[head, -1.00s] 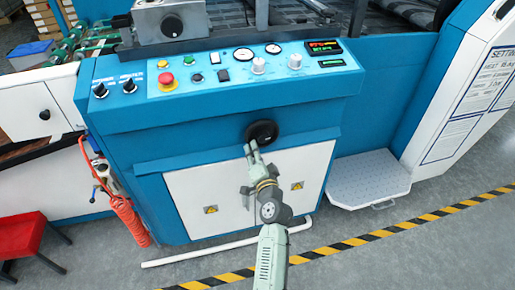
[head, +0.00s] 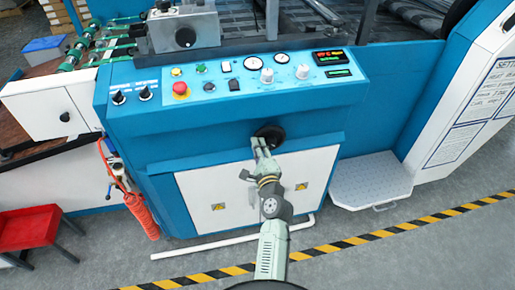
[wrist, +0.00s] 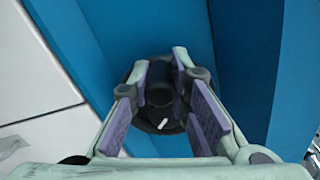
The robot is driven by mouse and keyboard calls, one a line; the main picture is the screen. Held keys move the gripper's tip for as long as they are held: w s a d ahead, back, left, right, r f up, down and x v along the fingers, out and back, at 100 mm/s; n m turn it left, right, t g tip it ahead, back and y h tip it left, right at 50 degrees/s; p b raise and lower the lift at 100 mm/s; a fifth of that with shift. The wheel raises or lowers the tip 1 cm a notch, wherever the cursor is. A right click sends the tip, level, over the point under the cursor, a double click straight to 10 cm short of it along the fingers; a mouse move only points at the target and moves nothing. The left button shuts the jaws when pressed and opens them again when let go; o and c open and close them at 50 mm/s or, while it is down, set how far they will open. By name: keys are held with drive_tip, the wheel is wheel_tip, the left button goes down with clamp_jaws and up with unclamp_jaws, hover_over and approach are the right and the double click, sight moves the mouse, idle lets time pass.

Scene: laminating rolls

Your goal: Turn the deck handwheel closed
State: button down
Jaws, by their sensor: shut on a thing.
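The deck handwheel (head: 269,132) is a small black round wheel on the blue front of the machine, below the control panel. My gripper (head: 260,147) reaches it from below and in front. In the wrist view, the two purple-padded fingers (wrist: 168,92) stand on either side of a black knob on the handwheel (wrist: 159,113) and are shut on it. A short white mark shows on the wheel's dark face. The fingers hide part of the wheel.
The control panel (head: 235,80) with a red button (head: 180,88) and dials is above the wheel. White cabinet doors (head: 225,200) are below. A grey step (head: 370,182) stands right, and a red stool (head: 30,228) stands left. A white pipe (head: 215,245) runs along the floor.

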drive_tip(key=shift+d+r+m, duration=0.15)
drive_tip(key=shift+r+m, duration=0.3)
drive_tip(key=shift+m, duration=0.45)
drive_tip(key=c, duration=1.5)
unclamp_jaws()
drive_tip(key=v, duration=0.7)
drive_tip(key=shift+s+d, duration=0.1)
drive_tip(key=shift+s, duration=0.05)
